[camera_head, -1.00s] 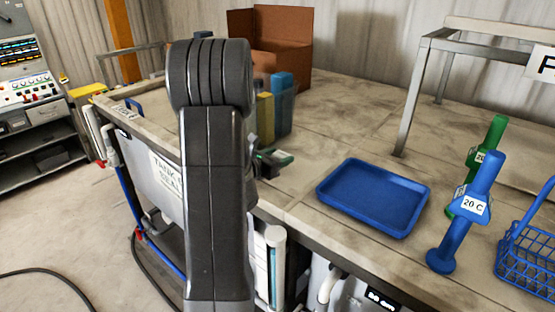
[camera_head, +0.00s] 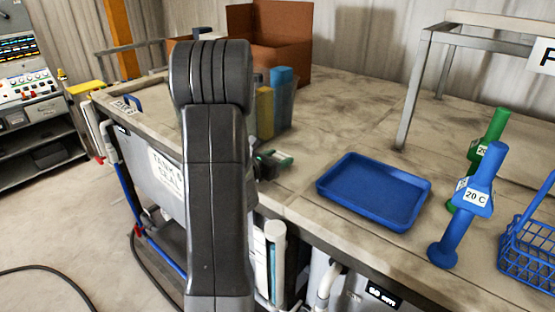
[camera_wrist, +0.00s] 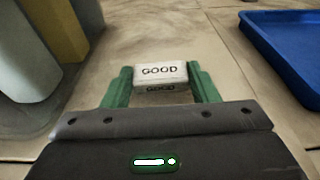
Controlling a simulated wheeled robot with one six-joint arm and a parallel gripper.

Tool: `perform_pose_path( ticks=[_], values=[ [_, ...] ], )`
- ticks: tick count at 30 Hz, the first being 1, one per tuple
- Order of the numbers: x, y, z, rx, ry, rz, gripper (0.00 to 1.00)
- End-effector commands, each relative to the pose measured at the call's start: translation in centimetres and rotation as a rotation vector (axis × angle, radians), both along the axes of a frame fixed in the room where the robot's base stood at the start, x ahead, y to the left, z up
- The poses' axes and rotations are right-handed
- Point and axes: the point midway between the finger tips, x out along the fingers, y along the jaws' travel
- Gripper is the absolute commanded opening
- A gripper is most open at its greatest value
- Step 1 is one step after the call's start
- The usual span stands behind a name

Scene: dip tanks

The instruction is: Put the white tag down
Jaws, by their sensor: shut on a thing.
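The white tag (camera_wrist: 161,73), marked GOOD, sits between the two green fingers of my gripper (camera_wrist: 162,84) in the wrist view. My gripper is shut on it. The tag is over or on the beige bench top; I cannot tell whether it touches the surface. In the head view my arm hides the tag, and only a bit of my green gripper (camera_head: 275,160) shows beside the arm, near the bench's front edge.
A blue tray (camera_head: 374,191) lies right of my gripper, also in the wrist view (camera_wrist: 290,45). Yellow and blue containers (camera_head: 283,98) stand behind my gripper. Blue and green handled tools (camera_head: 467,210) and a blue basket (camera_head: 530,250) are at right. Bench between tray and containers is clear.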

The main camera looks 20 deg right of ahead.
Motion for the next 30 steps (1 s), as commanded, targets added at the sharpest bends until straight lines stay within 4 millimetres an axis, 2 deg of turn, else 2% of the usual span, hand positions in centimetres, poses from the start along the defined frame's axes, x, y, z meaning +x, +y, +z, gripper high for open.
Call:
perform_pose_path(
  ticks=[5, 6, 8, 9, 19, 26, 27, 30],
  values=[
    [0.0, 0.0, -0.1, 0.000, 0.000, 0.000, 0.29],
    [0.0, 0.0, -0.1, 0.000, 0.000, 0.000, 0.62],
    [0.0, 0.0, -0.1, 0.000, 0.000, 0.000, 0.73],
    [0.0, 0.0, -0.1, 0.000, 0.000, 0.000, 0.76],
    [0.0, 0.0, 0.1, 0.000, 0.001, 0.000, 0.76],
    [0.0, 0.0, 1.7, 0.000, 0.002, 0.001, 0.76],
    [-0.3, 0.9, 1.2, 0.000, 0.000, 0.005, 0.76],
    [-1.5, 2.7, 1.4, 0.000, -0.001, 0.005, 0.76]
  ],
)
